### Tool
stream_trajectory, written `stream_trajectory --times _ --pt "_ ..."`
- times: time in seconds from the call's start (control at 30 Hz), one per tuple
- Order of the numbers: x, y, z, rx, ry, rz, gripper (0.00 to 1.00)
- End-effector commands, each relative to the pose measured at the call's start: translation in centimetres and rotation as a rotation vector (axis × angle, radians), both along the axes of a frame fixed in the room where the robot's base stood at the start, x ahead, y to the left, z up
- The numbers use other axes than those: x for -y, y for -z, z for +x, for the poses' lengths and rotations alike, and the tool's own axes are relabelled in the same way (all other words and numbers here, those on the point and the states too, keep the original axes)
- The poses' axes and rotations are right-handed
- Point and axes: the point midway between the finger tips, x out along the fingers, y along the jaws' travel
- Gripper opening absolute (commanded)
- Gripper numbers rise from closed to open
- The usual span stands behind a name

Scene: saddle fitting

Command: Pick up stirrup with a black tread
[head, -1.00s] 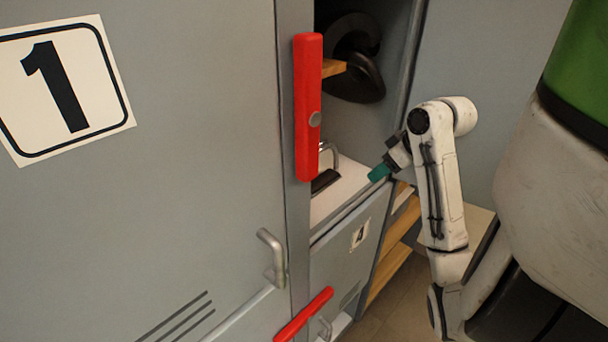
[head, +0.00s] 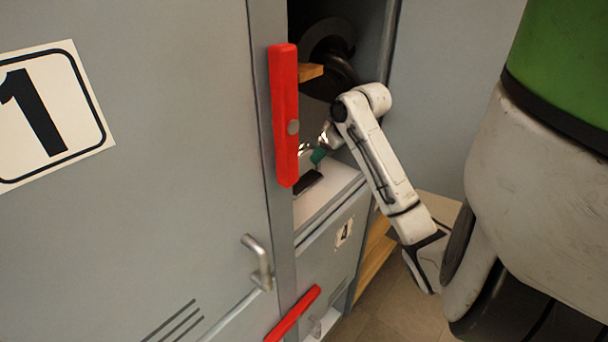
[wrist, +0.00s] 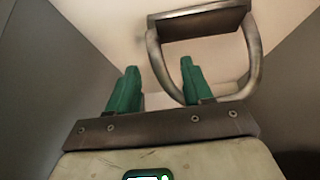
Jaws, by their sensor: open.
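The stirrup is a silver metal bow with a black tread (head: 308,182), standing on the white shelf inside the open locker compartment. In the wrist view its dark tread (wrist: 200,22) is at the top and its bow curves down to the right. My gripper (wrist: 158,65) is open, with two green fingers. One side of the bow shows between the fingers and passes behind the right finger. Whether they touch, I cannot tell. In the head view my gripper (head: 318,156) is inside the compartment, just above the tread; the red handle and my arm hide part of the bow.
A grey locker door with a number 1 (head: 30,110) and a long red handle (head: 284,115) edges the compartment on the left. A black saddle-like item on a wooden bracket (head: 310,72) is above. A lower door marked 4 (head: 343,232) is below.

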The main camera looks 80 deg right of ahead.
Motion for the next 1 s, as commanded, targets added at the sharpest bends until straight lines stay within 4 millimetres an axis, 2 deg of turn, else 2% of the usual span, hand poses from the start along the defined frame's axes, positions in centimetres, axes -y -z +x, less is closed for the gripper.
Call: stream_trajectory --times 0.2,0.47,0.9,1.0 --pt "0.5 2.0 0.8 -0.001 0.002 0.005 0.5" --pt "0.5 2.2 0.9 0.0 0.001 0.004 0.49" --pt "0.5 2.2 0.9 0.0 0.001 0.004 0.07" --pt "0.5 2.2 0.9 0.0 0.001 0.004 0.0"
